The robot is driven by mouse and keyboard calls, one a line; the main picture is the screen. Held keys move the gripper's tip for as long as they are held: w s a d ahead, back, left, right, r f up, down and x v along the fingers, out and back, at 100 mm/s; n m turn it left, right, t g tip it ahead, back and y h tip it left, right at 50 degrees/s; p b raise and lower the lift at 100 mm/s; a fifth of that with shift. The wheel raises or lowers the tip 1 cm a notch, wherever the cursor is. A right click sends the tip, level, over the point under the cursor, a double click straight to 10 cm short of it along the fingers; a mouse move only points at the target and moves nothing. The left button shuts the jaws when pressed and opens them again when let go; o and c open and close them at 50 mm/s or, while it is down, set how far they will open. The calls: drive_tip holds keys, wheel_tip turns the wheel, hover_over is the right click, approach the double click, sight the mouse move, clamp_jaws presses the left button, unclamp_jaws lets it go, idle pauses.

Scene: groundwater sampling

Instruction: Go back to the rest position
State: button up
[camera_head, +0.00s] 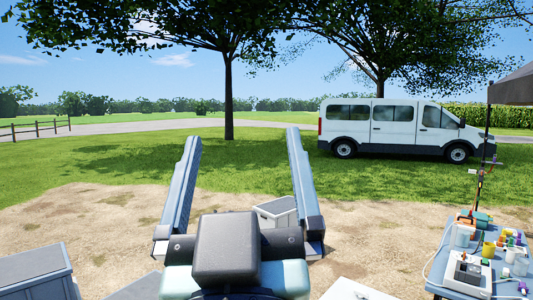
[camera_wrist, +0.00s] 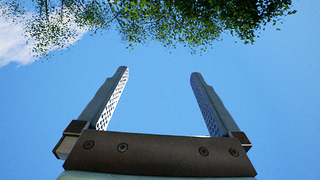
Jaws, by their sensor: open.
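My gripper (camera_head: 243,145) is raised in front of the head camera, with its two long fingers spread wide apart and nothing between them. In the wrist view, my gripper (camera_wrist: 159,82) points up at blue sky, and its fingers are again apart and empty. Tree leaves hang above the fingertips in that view. No object touches the fingers in either view.
A table (camera_head: 440,262) with a white instrument (camera_head: 467,272), a yellow cup (camera_head: 489,249) and bottles stands at right, beside a dark canopy (camera_head: 512,86). A grey-white box (camera_head: 276,212) sits behind my gripper. A grey case (camera_head: 38,274) is at lower left. A white van (camera_head: 400,125) is parked beyond.

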drive_tip(key=s+d+r+m+t+h, duration=0.1)
drive_tip(key=s+d+r+t, duration=0.1)
drive_tip(key=s+r, duration=0.2)
drive_tip(key=shift+s+d+r+m, duration=0.2)
drive_tip(key=shift+s+r+m, duration=0.2)
drive_tip(key=shift+r, duration=0.2)
drive_tip(key=shift+f, duration=0.1)
